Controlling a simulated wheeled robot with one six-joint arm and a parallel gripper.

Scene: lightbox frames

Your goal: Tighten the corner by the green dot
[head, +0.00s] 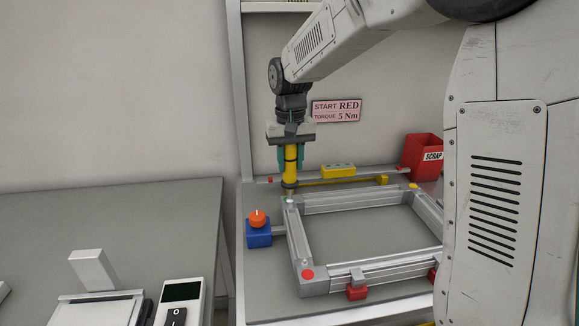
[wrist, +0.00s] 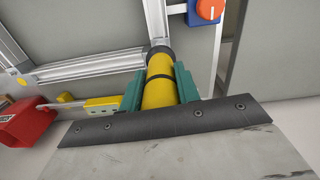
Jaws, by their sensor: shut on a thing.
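My gripper (head: 290,155) is shut on a yellow and black screwdriver tool (head: 291,168), which stands upright. Its two green jaws also show in the wrist view around the yellow tool body (wrist: 159,92). The tool's lower tip is at the far left corner of an aluminium frame (head: 350,201), by the green dot (head: 286,199). Whether the tip touches the screw there cannot be told. A red dot (head: 307,274) marks the near left corner and a yellow dot (head: 413,186) the far right corner. The near right corner is hidden behind my arm.
A sign (head: 336,110) reads "START RED, TORQUE 5 Nm". A blue box with an orange knob (head: 258,219) stands left of the frame. A red scrap bin (head: 420,154) and a yellow block (head: 338,171) are at the back. Red clamps (head: 357,293) hold the front rail.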

